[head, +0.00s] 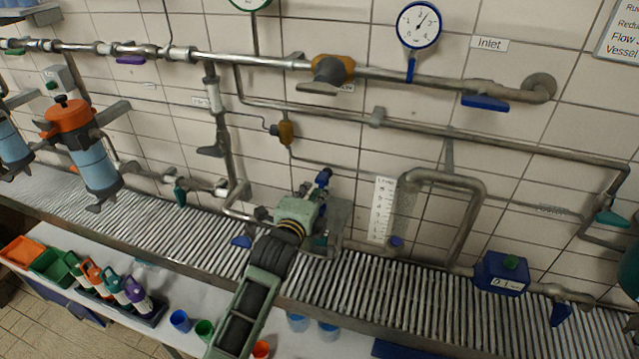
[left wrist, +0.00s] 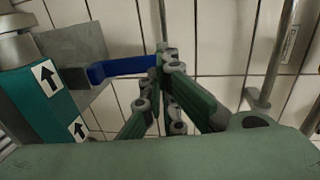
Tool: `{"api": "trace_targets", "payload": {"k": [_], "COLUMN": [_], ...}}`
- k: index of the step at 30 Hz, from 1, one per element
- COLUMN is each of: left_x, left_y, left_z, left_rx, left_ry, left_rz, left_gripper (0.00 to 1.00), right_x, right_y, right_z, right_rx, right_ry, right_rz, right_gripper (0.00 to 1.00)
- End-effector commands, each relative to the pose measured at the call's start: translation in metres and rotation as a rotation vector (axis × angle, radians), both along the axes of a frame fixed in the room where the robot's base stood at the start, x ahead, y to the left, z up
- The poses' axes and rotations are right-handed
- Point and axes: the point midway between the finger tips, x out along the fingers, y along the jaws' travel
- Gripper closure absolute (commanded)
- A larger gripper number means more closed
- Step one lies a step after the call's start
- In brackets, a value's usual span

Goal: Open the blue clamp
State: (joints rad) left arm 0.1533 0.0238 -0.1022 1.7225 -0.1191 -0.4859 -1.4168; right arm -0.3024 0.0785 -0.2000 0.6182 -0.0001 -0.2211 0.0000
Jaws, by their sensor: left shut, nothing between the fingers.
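My left gripper (head: 316,186) is in the middle of the head view, in front of the lower pipework. Its fingers are shut with nothing between them; they also show in the left wrist view (left wrist: 168,62). A blue lever-like piece (left wrist: 122,67), which may be the blue clamp, runs from a grey block to the closed fingertips. Its end is at the fingertips, and I cannot tell whether they touch. In the head view a small blue part (head: 323,177) shows at the gripper's tip. My gripper and arm hide most of the fitting behind. My right gripper is not in view.
A teal body with arrow labels (left wrist: 48,98) stands close left of the fingers. Pipes run along the tiled wall, with a gauge (head: 419,25) above and a blue box (head: 500,273) at right. Bottles (head: 115,285) and cups stand on the table at lower left.

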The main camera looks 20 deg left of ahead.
Motion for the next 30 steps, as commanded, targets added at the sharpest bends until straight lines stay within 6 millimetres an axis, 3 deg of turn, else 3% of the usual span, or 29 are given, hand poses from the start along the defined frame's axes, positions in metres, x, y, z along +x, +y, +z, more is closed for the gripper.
{"api": "trace_targets", "payload": {"k": [7, 22, 30], "left_x": [0.026, 0.032, 0.050], "left_y": [-0.001, -0.001, -0.002], "left_z": [-0.004, -0.007, -0.008], "left_rx": [-0.001, 0.000, -0.001], "left_ry": [0.001, 0.000, -0.002], "left_rz": [-0.001, -0.001, -0.001], "left_gripper": [1.00, 1.00, 1.00], "right_x": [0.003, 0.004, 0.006], "right_y": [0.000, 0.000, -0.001], "right_z": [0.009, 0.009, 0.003], "right_rx": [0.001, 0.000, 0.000], "right_ry": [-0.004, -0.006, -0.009], "right_rz": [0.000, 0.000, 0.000], "right_gripper": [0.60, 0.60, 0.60]}}
